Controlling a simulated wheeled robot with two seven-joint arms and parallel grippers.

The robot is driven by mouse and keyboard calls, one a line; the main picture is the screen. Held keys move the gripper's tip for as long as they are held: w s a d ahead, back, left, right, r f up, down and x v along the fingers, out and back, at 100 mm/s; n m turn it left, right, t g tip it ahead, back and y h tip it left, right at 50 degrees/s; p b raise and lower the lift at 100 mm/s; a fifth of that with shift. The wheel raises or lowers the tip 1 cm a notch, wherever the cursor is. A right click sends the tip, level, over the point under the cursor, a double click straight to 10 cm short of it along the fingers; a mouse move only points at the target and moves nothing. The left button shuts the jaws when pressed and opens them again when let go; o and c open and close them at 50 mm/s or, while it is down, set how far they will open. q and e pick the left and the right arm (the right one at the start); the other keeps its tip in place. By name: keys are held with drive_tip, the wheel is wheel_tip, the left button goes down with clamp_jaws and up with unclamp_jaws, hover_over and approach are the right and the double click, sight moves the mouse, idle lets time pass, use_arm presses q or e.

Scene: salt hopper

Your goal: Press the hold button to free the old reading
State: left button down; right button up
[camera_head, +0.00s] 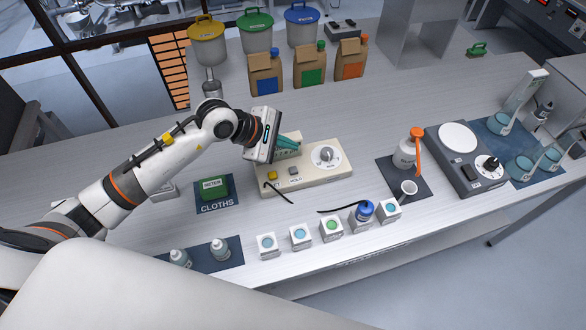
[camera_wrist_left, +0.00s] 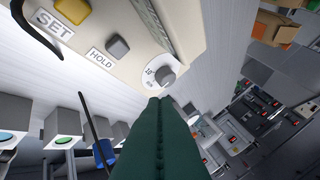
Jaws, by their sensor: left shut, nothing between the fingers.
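The cream meter (camera_head: 305,181) lies on the bench with a yellow SET button (camera_head: 272,175), a grey HOLD button (camera_head: 293,171) and a round dial (camera_head: 325,154). My left gripper (camera_head: 297,144) is shut and empty, its green fingers over the back part of the meter, hiding part of its display area. The fingertips are apart from the HOLD button. In the left wrist view the HOLD button (camera_wrist_left: 117,46) and the SET button (camera_wrist_left: 73,10) are up and left of the shut fingers (camera_wrist_left: 160,105), and the dial (camera_wrist_left: 162,76) is just beyond the tips. My right gripper is not visible.
Several small sample boxes (camera_head: 331,227) stand along the bench's front edge. Black leads (camera_head: 343,208) lie near them.

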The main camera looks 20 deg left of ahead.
sight(293, 170)
use_arm(q)
wheel_tip(293, 170, down, 6)
drive_tip(key=b, duration=0.3)
drive_tip(key=shift+f+b, duration=0.2)
drive_tip(key=shift+b, duration=0.15)
drive_tip(key=shift+f+b, duration=0.3)
drive_tip(key=shift+b, duration=0.05)
idle(0.8)
idle(0.5)
drive_tip(key=shift+f+b, duration=0.4)
drive_tip(key=shift+b, duration=0.15)
